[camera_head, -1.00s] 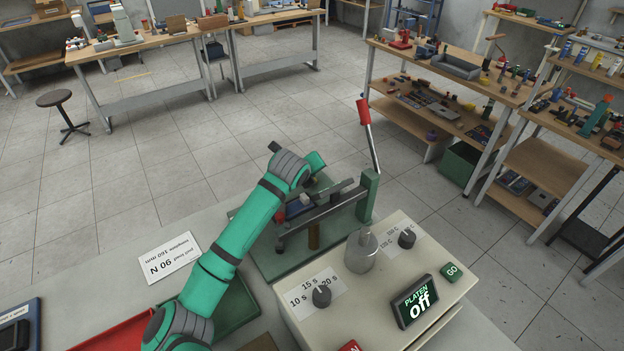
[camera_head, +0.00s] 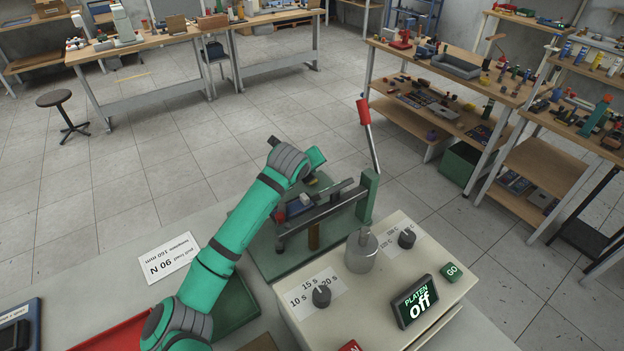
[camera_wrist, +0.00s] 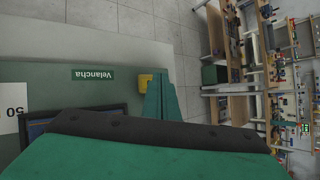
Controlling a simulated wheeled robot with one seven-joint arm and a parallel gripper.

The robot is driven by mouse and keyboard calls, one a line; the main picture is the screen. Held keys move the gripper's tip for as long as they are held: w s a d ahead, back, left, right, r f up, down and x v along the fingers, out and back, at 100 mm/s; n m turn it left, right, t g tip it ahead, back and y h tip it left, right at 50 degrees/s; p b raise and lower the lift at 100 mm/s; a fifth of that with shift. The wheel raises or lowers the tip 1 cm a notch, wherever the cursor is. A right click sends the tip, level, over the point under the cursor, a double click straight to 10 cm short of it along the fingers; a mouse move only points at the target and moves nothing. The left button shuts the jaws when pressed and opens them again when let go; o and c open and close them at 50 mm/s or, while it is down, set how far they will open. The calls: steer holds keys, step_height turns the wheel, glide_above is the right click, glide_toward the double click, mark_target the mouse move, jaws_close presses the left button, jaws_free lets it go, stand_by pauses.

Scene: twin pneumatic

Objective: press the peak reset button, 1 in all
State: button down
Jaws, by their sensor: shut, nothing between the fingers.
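A lever press with a red handle (camera_head: 363,112) stands right of my wrist. A cream control box (camera_head: 325,325) with knobs, a metal cylinder (camera_head: 361,252), a GO button (camera_head: 451,272) and an "off" display (camera_head: 415,301) is in front. A label card (camera_head: 170,257) lies left.

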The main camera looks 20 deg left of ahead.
steer(key=shift+r, duration=2.5)
steer(key=shift+w, duration=0.1)
